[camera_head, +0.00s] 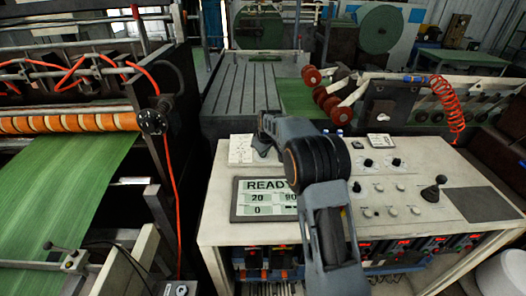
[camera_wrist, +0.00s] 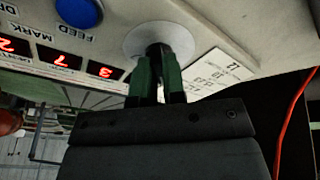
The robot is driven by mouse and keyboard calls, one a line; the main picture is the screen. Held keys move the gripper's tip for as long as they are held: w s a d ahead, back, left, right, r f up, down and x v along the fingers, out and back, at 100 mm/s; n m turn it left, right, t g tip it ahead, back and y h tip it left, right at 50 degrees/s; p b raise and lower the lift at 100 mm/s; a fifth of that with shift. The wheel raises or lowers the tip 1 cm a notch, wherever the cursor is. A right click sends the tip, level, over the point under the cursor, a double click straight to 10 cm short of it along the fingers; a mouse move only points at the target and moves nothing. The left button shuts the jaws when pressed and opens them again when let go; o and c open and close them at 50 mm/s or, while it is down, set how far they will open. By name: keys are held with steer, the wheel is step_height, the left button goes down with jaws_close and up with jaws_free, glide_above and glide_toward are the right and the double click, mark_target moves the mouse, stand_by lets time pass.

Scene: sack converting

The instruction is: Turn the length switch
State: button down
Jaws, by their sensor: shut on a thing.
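The length switch is a dark knob on a round pale disc (camera_wrist: 187,38) in the wrist view, on the panel face. My gripper (camera_wrist: 160,75) has both dark green fingers closed around the knob, and they hide most of it. Its exact turn position cannot be told. In the head view, my gripper (camera_head: 264,146) is at the left back of the control desk (camera_head: 217,212), beside a white card (camera_head: 241,149). The knob is hidden there by my arm.
A blue button (camera_wrist: 79,12) and red digit displays (camera_wrist: 60,60) sit beside the knob, with a printed label (camera_wrist: 222,72) on its other side. The desk carries a READY screen (camera_head: 262,190), small knobs and a black lever (camera_head: 434,190). A red hose (camera_head: 170,190) hangs left of it.

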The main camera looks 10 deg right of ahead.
steer(key=shift+f, duration=0.1)
stand_by(0.4)
steer(key=c, duration=1.2)
jaws_free()
steer(key=shift+s+d+r, duration=0.1)
steer(key=shift+r, duration=0.35)
steer(key=b+v, duration=0.1)
steer(key=v, duration=1.2)
steer(key=shift+b, duration=0.3)
jaws_close()
